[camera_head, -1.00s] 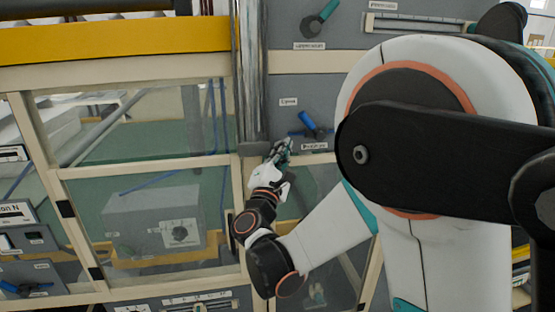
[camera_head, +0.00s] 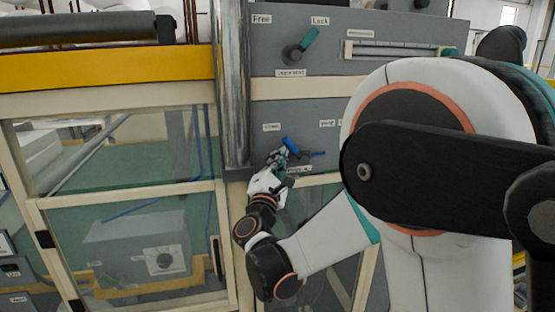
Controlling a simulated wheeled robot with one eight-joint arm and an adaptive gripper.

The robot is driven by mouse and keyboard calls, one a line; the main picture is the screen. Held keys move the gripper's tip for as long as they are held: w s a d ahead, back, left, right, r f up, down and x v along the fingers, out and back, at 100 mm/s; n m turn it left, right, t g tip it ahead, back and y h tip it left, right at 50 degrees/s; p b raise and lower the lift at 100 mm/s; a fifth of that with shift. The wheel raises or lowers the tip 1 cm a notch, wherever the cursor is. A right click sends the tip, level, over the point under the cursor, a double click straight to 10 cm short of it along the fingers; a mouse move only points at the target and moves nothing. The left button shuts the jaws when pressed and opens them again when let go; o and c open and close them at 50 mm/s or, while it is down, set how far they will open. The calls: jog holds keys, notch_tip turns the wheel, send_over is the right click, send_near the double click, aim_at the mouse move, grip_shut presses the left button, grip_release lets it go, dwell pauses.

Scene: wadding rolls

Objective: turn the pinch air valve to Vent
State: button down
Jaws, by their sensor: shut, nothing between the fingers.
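The pinch air valve has a blue handle (camera_head: 291,146) on a grey panel (camera_head: 345,110). The handle tilts up and to the left. A small label (camera_head: 271,127) sits up-left of it, and another label (camera_head: 327,123), which seems to read Vent, sits up-right. A name plate below the valve is partly hidden by my gripper. My gripper (camera_head: 279,156) is at the left side of the blue handle, fingers shut and empty. Whether it touches the handle I cannot tell.
Above is a teal-handled lever (camera_head: 303,45) between Free and Lock labels. A slider scale (camera_head: 395,50) is to its right. A vertical metal column (camera_head: 234,90) stands just left of the valve. Framed glass doors (camera_head: 130,200) fill the left. My arm hides much of the right.

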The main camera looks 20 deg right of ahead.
aim_at(285, 144)
jog(key=shift+r+m, duration=0.25)
jog(key=shift+m, duration=0.15)
jog(key=shift+d+r+m+g+h+p, duration=0.15)
jog(key=shift+r+m+g+h+p, duration=0.15)
jog(key=shift+m+g, duration=0.2)
jog(key=r+m+g+p, duration=0.1)
jog(key=d+r+m+g+p, duration=0.1)
jog(key=m, duration=0.1)
jog(key=shift+d+r, duration=0.1)
jog(key=d+r+m+g+y+p, duration=0.1)
jog(key=d+m, duration=0.1)
jog(key=d+r+m+g+y+p, duration=0.1)
jog(key=d+m, duration=0.2)
jog(key=d+m+g+y+p, duration=0.1)
jog(key=d+m+g+p, duration=0.1)
jog(key=m, duration=0.1)
jog(key=shift+s+d+r+y, duration=0.1)
jog(key=shift+d+r+y, duration=0.05)
jog(key=shift+r+y, duration=0.25)
jog(key=shift+d, duration=0.1)
dwell(0.3)
